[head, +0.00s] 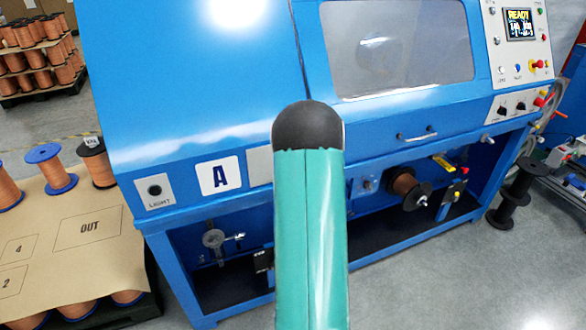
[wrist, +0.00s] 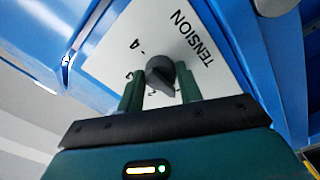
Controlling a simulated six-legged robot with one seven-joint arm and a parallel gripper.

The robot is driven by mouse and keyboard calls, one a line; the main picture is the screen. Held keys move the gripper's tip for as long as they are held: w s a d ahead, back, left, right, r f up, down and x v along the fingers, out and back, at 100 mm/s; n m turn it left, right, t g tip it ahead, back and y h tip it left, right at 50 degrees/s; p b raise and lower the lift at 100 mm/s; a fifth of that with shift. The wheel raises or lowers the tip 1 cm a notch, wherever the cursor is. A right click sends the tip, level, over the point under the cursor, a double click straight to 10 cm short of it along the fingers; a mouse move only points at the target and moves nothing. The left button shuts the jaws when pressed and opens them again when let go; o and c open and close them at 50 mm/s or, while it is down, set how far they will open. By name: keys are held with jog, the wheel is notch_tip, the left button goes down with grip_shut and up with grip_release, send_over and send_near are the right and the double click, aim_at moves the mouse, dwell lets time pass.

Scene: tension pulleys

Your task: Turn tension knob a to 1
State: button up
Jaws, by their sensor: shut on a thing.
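The tension knob (wrist: 160,70) is dark grey and round. It sits on a white plate (wrist: 120,42) marked TENSION, in the wrist view. A 4 shows beside it, with other digits partly hidden by the fingers; a 1 is not readable. My gripper (wrist: 159,80) has one green finger on each side of the knob and is shut on it. In the head view, my green arm hides the knob and gripper.
The blue machine (head: 200,80) fills the middle of the head view. It has a window (head: 398,45), a control panel (head: 520,50) and an open lower bay with a copper spool (head: 403,182). A spool pallet (head: 85,235) stands at left. Grey floor is clear at lower right.

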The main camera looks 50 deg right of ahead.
jog(key=o, duration=1)
jog(key=shift+s, duration=0.15)
jog(key=v, duration=1.3)
jog(key=shift+s+a, duration=0.15)
jog(key=shift+s, duration=0.05)
jog(key=shift+w, duration=0.1)
